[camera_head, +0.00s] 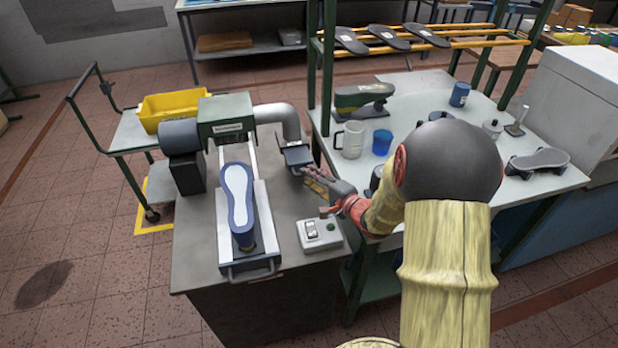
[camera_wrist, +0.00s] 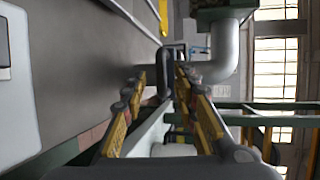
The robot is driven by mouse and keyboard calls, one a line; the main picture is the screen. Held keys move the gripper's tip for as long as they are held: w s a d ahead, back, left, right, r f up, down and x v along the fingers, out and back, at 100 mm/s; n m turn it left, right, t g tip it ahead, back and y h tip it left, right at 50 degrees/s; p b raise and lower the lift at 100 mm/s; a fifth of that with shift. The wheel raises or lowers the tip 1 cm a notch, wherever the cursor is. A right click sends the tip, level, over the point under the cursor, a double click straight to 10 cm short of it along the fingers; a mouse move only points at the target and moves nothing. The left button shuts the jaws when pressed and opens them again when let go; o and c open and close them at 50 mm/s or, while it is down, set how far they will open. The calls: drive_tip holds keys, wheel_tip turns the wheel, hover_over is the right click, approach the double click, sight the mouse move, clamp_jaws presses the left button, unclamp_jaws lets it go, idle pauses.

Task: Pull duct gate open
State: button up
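The grey duct pipe (camera_head: 285,118) leaves the green-hooded machine and bends down to a dark plate (camera_head: 298,156), which looks like the duct gate. In the wrist view the pipe (camera_wrist: 222,55) shows at the upper right. My gripper (camera_head: 306,178) is just in front of the plate, on its near side. In the wrist view my gripper (camera_wrist: 162,80) has its two yellow-padded fingers apart, with a dark upright loop, like a handle (camera_wrist: 165,72), showing between them. I cannot tell whether either finger touches it. My fingers partly hide the area below the plate in the head view.
A control box (camera_head: 320,234) sits on the bench near my arm. A blue shoe last (camera_head: 238,205) lies on the machine's slide.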

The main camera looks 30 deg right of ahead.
drive_tip(key=v, duration=1)
drive_tip(key=shift+s, duration=0.35)
